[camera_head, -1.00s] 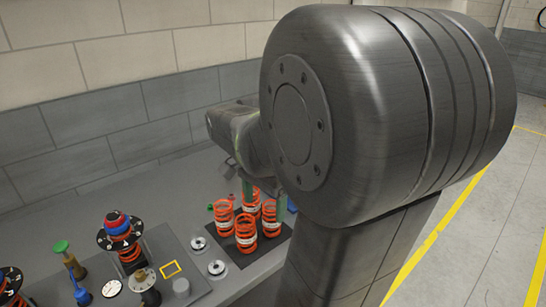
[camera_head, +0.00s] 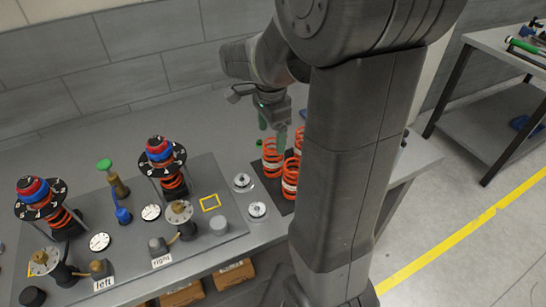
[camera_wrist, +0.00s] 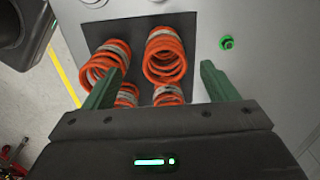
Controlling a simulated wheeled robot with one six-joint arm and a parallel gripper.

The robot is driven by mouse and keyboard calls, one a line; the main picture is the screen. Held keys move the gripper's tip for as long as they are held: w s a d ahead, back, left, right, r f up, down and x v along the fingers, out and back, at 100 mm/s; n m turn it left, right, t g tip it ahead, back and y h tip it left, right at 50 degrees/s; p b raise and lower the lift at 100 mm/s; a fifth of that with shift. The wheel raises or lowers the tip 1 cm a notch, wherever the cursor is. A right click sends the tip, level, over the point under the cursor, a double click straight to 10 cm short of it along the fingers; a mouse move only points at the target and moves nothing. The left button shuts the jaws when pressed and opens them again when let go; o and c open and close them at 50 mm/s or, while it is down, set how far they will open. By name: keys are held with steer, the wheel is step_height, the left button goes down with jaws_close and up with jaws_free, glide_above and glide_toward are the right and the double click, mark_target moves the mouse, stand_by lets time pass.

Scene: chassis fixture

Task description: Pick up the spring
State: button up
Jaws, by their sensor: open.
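Several orange coil springs with pale bands stand on a dark mat (camera_head: 266,178). In the head view I see a left spring (camera_head: 272,160), a front spring (camera_head: 291,180) and part of another behind; my arm hides the rest. In the wrist view two larger springs, a left one (camera_wrist: 103,66) and a right one (camera_wrist: 165,58), stand beyond two partly covered ones, one left (camera_wrist: 127,96) and one right (camera_wrist: 167,96). My gripper (camera_head: 272,127) is above the springs, its green fingers apart and empty. In the wrist view its fingers (camera_wrist: 160,82) straddle the springs in the picture.
A grey fixture plate (camera_head: 215,170) left of the mat carries two spring-and-strut assemblies, gauges and a yellow square. A green knob (camera_wrist: 226,43) is near the springs. A wall stands behind the bench.

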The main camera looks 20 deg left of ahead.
mark_target(273, 145)
steer(key=f, duration=0.2)
steer(key=w+f, duration=0.1)
steer(key=f, duration=0.1)
steer(key=shift+f, duration=0.6)
steer(key=c, duration=1.3)
